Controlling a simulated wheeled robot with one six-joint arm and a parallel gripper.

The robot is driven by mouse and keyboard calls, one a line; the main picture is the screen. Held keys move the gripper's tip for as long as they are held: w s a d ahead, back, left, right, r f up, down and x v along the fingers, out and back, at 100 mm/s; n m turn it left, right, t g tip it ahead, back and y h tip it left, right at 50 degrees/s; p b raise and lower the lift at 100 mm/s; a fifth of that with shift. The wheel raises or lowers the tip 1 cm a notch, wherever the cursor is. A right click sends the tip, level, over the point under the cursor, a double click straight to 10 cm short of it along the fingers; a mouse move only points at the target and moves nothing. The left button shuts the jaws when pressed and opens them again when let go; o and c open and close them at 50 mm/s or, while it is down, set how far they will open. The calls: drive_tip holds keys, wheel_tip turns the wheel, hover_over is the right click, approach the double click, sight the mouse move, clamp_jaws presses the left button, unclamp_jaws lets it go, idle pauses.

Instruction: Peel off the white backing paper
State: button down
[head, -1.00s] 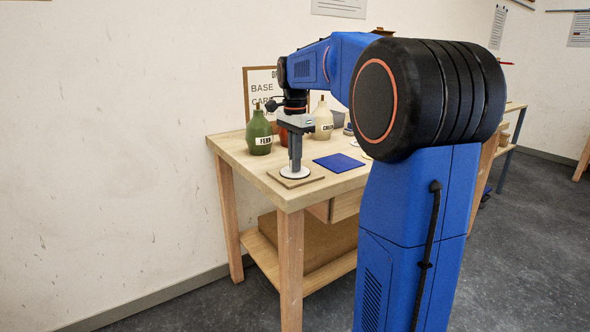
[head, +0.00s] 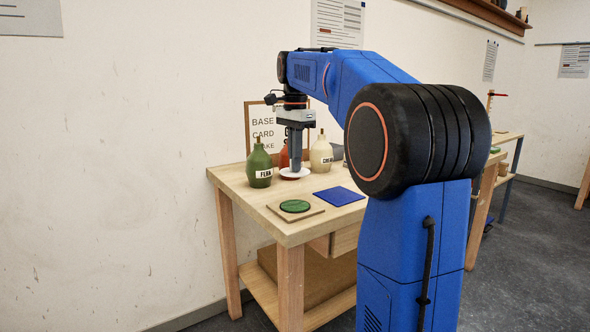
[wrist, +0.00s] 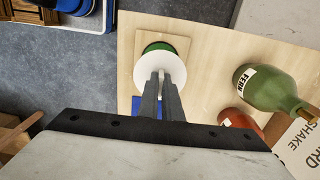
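The round white backing paper (head: 293,174) hangs flat at the tips of my gripper (head: 295,170), held in the air above the table. In the wrist view the fingers (wrist: 159,74) are close together at the edge of the white paper (wrist: 158,62). A green disc (head: 295,206) lies bare on a square wooden tile (head: 276,208) near the table's front left corner. In the wrist view the green disc (wrist: 168,43) shows partly behind the paper. The exact grip between the fingertips is too small to see.
The wooden table (head: 240,192) also holds a blue square sheet (head: 338,196) to the right of the tile. A green bottle (head: 260,167), a red bottle (head: 284,157) and a cream bottle (head: 321,155) stand at the back before a framed card (head: 258,112).

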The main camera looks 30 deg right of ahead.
drive_tip(key=shift+r, duration=2.65)
